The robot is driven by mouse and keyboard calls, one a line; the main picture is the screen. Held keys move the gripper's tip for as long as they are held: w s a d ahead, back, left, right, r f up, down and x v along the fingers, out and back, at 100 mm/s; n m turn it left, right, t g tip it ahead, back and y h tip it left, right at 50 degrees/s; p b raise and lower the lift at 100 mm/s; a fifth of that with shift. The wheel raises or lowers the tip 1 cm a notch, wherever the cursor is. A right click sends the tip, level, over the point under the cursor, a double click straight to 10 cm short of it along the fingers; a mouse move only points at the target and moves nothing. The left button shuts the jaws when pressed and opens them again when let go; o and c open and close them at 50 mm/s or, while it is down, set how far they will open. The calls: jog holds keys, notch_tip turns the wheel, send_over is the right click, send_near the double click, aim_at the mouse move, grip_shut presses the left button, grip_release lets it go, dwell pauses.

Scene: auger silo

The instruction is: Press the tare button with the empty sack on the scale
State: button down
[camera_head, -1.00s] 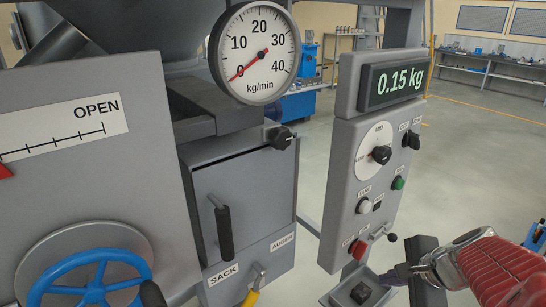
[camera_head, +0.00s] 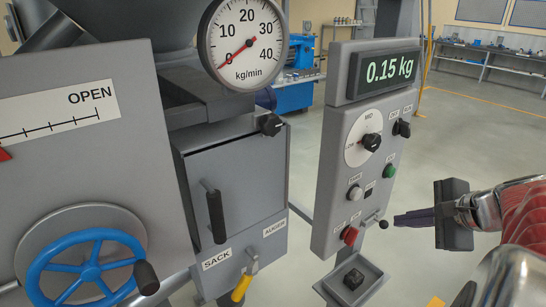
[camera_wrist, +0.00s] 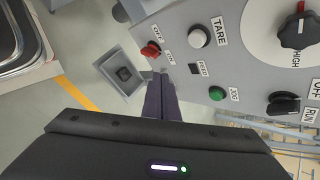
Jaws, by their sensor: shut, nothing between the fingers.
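The tare button (camera_head: 355,193) is a white round knob on the grey control panel, and its TARE label reads clearly beside the button (camera_wrist: 198,37) in the wrist view. The scale display (camera_head: 388,70) at the panel's top reads 0.15 kg. My gripper (camera_head: 398,219) is shut and empty, to the right of the panel and lower than the tare button, apart from it. In the wrist view my gripper's dark fingers (camera_wrist: 160,78) point toward the panel's lower edge, beside the red switch. I cannot make out the sack or the scale's platform.
A small tray (camera_head: 375,275) holding a black block sits below the panel. A blue handwheel (camera_head: 90,265) is at left. Open floor lies right.

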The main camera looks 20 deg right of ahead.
jog(key=shift+w, duration=0.1)
jog(key=w+a, duration=0.3)
jog(key=w, duration=0.5)
jog(key=shift+w, duration=0.1)
dwell(2.2)
jog(key=shift+w+a, duration=0.15)
jog(key=shift+w, duration=0.1)
jog(key=shift+w+a, duration=0.2)
jog(key=shift+w, duration=0.3)
dwell(1.0)
dwell(0.7)
jog(key=shift+s+d, duration=0.35)
jog(key=shift+s, duration=0.55)
jog(key=shift+s+d, duration=0.3)
jog(key=shift+s, duration=0.5)
jog(key=shift+s+d, duration=0.25)
jog(key=shift+s, duration=0.5)
jog(key=shift+s+d, duration=0.3)
jog(key=shift+s, duration=0.5)
